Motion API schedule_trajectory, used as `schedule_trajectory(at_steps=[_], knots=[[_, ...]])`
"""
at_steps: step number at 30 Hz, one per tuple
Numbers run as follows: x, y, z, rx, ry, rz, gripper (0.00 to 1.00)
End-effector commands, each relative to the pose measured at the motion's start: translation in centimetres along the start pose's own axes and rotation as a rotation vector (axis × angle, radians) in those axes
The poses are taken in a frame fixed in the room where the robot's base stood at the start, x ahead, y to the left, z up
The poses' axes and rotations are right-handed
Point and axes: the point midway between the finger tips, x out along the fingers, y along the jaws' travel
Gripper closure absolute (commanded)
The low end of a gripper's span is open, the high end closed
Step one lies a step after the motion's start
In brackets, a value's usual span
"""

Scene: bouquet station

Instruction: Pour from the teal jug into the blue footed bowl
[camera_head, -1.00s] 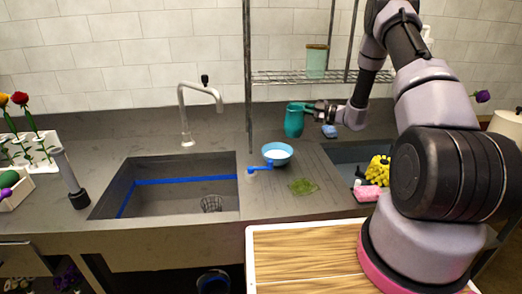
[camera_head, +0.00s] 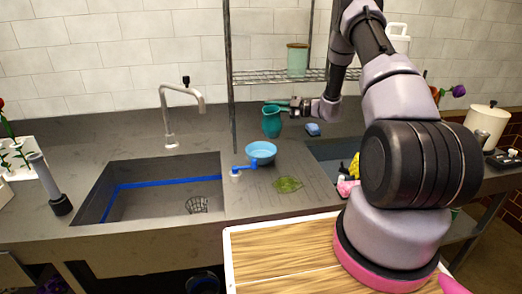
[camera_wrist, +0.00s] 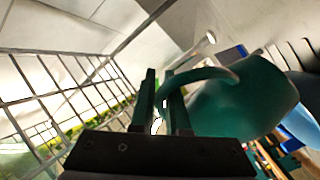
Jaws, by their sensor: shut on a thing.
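The teal jug (camera_head: 271,122) hangs in the air behind and slightly right of the blue footed bowl (camera_head: 261,154), apart from it. My gripper (camera_head: 280,103) is at the jug's upper side. In the wrist view my gripper (camera_wrist: 162,105) is shut on the jug's curved handle (camera_wrist: 195,76), with the jug's body (camera_wrist: 245,95) to the right. The jug looks somewhat tilted in the head view; its contents are hidden. The bowl stands on the counter with its mouth up. Its foot is hard to make out.
A blue piece with a white end (camera_head: 240,170) lies at the bowl's left front. A flat green thing (camera_head: 288,184) lies in front. The sink (camera_head: 150,192) is left.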

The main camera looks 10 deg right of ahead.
Motion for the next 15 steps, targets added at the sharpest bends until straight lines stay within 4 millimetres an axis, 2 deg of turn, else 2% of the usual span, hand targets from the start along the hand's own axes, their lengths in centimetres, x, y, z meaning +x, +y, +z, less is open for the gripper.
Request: schedule_trajectory(at_steps=[15], knots=[[0.8, -1.0, -4.1, -0.344, -0.054, -0.044, 1.00]])
